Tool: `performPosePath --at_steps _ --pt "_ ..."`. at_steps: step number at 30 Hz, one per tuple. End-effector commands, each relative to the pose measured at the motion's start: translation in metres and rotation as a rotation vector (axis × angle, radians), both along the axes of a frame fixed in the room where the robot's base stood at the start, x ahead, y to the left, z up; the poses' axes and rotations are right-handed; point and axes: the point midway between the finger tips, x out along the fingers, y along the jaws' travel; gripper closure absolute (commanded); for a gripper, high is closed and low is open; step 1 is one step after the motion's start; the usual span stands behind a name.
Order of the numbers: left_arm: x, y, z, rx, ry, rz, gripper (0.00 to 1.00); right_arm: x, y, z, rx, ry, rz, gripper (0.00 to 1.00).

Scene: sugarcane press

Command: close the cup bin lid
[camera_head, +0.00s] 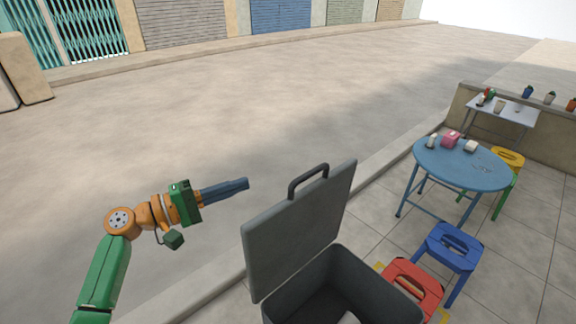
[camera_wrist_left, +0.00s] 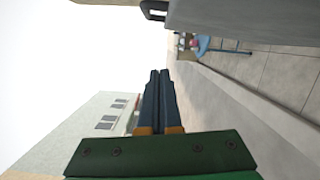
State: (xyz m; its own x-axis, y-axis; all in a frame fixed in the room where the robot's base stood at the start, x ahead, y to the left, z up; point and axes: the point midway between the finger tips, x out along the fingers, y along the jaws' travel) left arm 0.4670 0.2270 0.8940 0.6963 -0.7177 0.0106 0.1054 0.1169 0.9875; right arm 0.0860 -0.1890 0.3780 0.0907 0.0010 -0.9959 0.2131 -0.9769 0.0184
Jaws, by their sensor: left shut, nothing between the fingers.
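The grey cup bin (camera_head: 345,285) stands at the bottom centre of the head view, with something pale partly visible inside. Its lid (camera_head: 300,232) stands open, raised roughly upright on the bin's left side, with a dark handle (camera_head: 308,178) on its upper edge. My left gripper (camera_head: 246,183) is shut and empty. It is to the left of the lid near handle height, and appears apart from it. In the left wrist view the shut fingers (camera_wrist_left: 160,75) point up the picture, and the grey lid (camera_wrist_left: 240,20) shows at the top right. My right gripper is not in view.
Right of the bin are a red stool (camera_head: 412,284), a blue stool (camera_head: 450,248) and a round blue table (camera_head: 462,165) with small items. A kerb (camera_head: 225,290) runs behind the bin. The open street (camera_head: 200,110) lies left and beyond.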

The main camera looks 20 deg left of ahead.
Motion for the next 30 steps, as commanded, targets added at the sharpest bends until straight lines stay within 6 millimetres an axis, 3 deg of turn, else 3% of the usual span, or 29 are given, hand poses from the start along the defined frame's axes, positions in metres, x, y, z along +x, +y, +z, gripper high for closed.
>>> performPosePath --at_steps 2,5,18,22,30 --pt "-0.003 -0.003 0.014 -0.018 -0.021 -0.023 1.0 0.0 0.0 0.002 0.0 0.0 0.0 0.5" --pt "0.003 -0.011 0.018 -0.024 -0.024 -0.029 1.0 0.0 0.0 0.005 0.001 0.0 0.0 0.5" --pt "0.066 -0.079 0.021 -0.022 -0.023 -0.026 1.0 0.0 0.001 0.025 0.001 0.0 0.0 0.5" --pt "0.051 -0.096 0.027 -0.02 -0.02 -0.026 1.0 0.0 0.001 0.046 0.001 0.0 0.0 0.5" --pt "0.042 -0.109 0.024 -0.021 -0.02 -0.024 1.0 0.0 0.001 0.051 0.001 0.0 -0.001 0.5"
